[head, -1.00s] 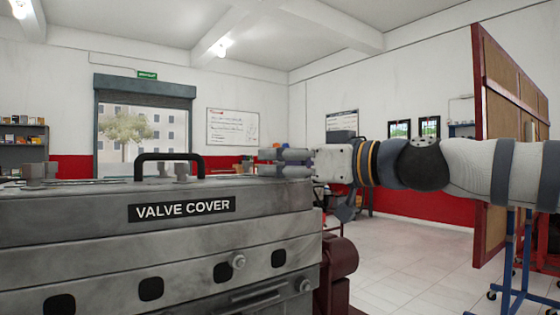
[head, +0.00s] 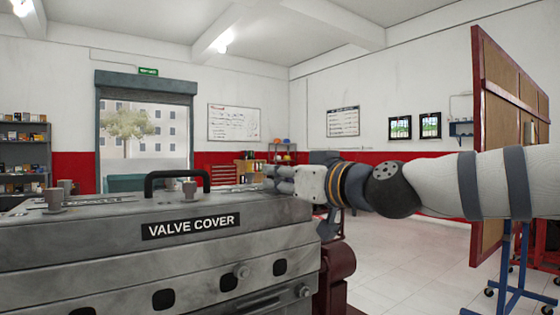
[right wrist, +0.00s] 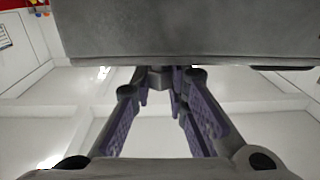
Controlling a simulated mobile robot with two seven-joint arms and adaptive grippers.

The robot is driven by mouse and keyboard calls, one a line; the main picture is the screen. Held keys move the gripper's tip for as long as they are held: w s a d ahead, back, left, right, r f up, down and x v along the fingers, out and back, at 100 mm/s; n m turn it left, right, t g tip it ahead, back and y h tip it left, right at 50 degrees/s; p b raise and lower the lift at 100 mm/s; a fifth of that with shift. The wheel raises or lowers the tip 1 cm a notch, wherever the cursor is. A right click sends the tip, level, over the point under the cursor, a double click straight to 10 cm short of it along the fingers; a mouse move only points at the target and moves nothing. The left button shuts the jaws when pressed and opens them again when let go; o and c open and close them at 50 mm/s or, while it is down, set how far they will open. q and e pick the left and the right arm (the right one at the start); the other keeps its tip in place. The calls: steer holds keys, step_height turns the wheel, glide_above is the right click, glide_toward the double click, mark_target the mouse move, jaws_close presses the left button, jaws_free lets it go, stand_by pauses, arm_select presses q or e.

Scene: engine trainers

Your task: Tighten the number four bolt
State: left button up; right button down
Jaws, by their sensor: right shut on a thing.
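The grey valve cover (head: 110,250) fills the left of the head view, with a black handle (head: 178,178) on top. Bolts stand upright on it, one near the left (head: 54,199) and one by the handle (head: 189,189). My right gripper (head: 273,178) is at the cover's right end, shut on a bolt mostly hidden by its fingers. The right wrist view shows its fingers around a dark bolt (right wrist: 160,76) close to the cover (right wrist: 190,35). I cannot read any bolt number. My left gripper is not in view.
A dark red engine stand part (head: 336,275) is below the cover's right end. A brown board on a blue wheeled frame (head: 508,265) stands at the right. Shelves (head: 22,155) are at the far left. The white floor (head: 400,270) between is clear.

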steer(key=shift+m+t+h, duration=0.3)
steer(key=c, duration=1.5)
jaws_free()
steer(key=shift+c, duration=0.2)
steer(key=v, duration=1.2)
step_height(320, 180, down, 26)
steer(key=s+m+g+h, duration=0.1)
steer(key=m+g+h, duration=0.2)
steer(key=g, duration=0.2)
steer(key=s+d+f+m+g+h, duration=0.1)
steer(key=s+f+g, duration=0.1)
steer(key=s+f, duration=0.35)
steer(key=s+d+f+m+g+h, duration=0.1)
steer(key=s+f, duration=0.2)
steer(key=f, duration=0.6)
steer(key=s+d+f+m+g+h, duration=0.1)
steer(key=s+d+f+g, duration=0.2)
steer(key=s+f, duration=0.5)
steer(key=s+d+f+g+h, duration=0.2)
steer(key=s+d+f, duration=0.2)
steer(key=s+f, duration=0.45)
steer(key=s+d+g+h, duration=0.1)
steer(key=s+d+g, duration=0.1)
steer(key=s, duration=0.7)
steer(key=s+d+f+m+g+h+p, duration=0.1)
steer(key=s+d, duration=0.4)
steer(key=s, duration=0.5)
steer(key=shift+g, duration=0.6)
